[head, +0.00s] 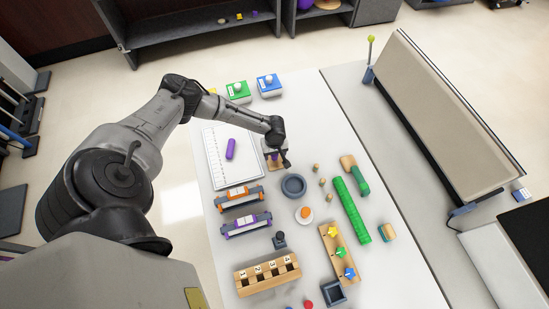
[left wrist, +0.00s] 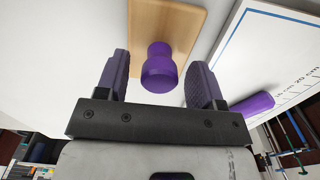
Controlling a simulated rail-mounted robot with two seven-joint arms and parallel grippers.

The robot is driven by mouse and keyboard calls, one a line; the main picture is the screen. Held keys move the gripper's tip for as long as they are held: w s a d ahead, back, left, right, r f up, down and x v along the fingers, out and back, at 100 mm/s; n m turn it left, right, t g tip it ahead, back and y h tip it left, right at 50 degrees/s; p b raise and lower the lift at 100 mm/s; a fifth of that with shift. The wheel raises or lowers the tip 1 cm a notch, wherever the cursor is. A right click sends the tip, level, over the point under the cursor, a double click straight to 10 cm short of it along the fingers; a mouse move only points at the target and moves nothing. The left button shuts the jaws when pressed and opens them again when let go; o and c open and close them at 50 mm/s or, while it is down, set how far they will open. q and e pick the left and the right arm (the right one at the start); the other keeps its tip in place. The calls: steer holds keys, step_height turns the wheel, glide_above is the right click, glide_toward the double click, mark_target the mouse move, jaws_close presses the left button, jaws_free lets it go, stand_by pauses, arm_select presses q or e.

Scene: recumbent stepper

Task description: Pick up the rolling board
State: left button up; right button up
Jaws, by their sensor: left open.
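The rolling board appears to be the small wooden board with an upright purple knob; the board (left wrist: 185,28) and its knob (left wrist: 158,70) show clearly in the left wrist view. In the head view the board (head: 269,160) lies on the white table, partly hidden by my left gripper (head: 284,161). In the left wrist view my left gripper (left wrist: 159,62) is open, its fingers on either side of the knob with a gap at each side. Contact with the knob is not visible. My right gripper is not in view.
A white measuring sheet (head: 214,158) with a purple cylinder (head: 231,149) lies left of the board. A grey bowl (head: 293,186) is close below it. Green (head: 238,92) and blue (head: 269,85) boxes stand behind. A green roller (head: 351,210) lies to the right.

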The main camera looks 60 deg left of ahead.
arm_select(q)
steer(key=shift+f, duration=0.4)
steer(key=shift+c, duration=0.4)
steer(key=c, duration=0.9)
steer(key=shift+c, duration=0.2)
steer(key=shift+r, duration=0.45)
steer(key=r, duration=0.2)
steer(key=r+p, duration=0.1)
steer(key=shift+w+d+r, duration=0.1)
steer(key=shift+d+r, duration=0.1)
steer(key=shift+r, duration=0.2)
steer(key=w+d+r, duration=0.4)
steer(key=d+r, duration=0.2)
steer(key=d, duration=0.4)
steer(key=shift+w+d+r, duration=0.15)
steer(key=shift+w+r, duration=0.05)
